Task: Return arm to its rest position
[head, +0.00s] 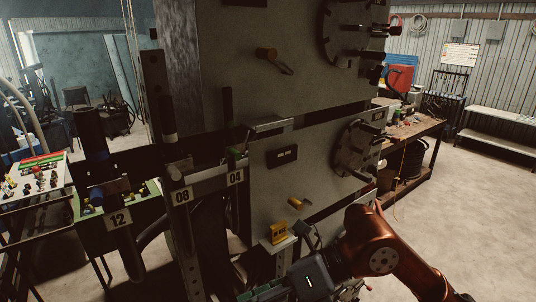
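My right arm comes in from the lower right with copper-coloured links. Its dark wrist and gripper (265,292) are low in front of the grey machine cabinet (225,90). The fingertips are dark and partly cut off by the bottom edge, so I cannot tell whether they are open or shut, or whether they hold anything. A yellow block (279,233) on a small light ledge is just above this gripper. My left arm and gripper are not in view.
Dark uprights with number plates 12 (119,220), 08 (182,196) and 04 (235,178) stand left of the cabinet. A wooden workbench (412,132) stands behind. The floor (465,205) at right is open.

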